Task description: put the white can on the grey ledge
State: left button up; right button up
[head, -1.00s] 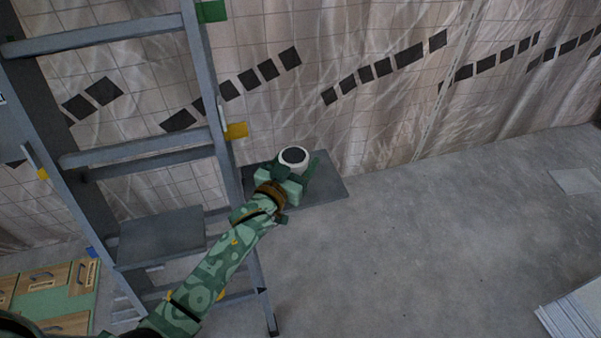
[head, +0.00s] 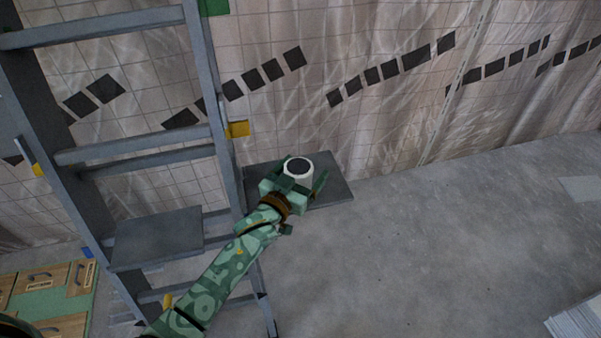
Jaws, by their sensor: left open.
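The white can (head: 299,175), with a dark round top, stands upright on the grey ledge (head: 337,186) by the tiled wall. My left gripper (head: 304,180) is open, with one finger on each side of the can. I cannot tell whether a finger still touches it. My left arm and gripper hide part of the ledge and the can's lower part. My right gripper is not in view.
A grey ladder (head: 217,110) stands just left of the ledge, close to my left arm. A grey step plate (head: 158,238) and wooden drawers (head: 75,280) are at lower left. Free concrete floor (head: 430,250) lies to the right.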

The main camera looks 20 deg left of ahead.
pick_arm(q)
jog(key=shift+s+r, duration=0.2)
jog(key=s+a+p, duration=0.2)
jog(key=s+p, duration=0.1)
jog(key=s, duration=0.8)
jog(key=shift+s+a, duration=0.15)
jog(key=shift+s, duration=0.1)
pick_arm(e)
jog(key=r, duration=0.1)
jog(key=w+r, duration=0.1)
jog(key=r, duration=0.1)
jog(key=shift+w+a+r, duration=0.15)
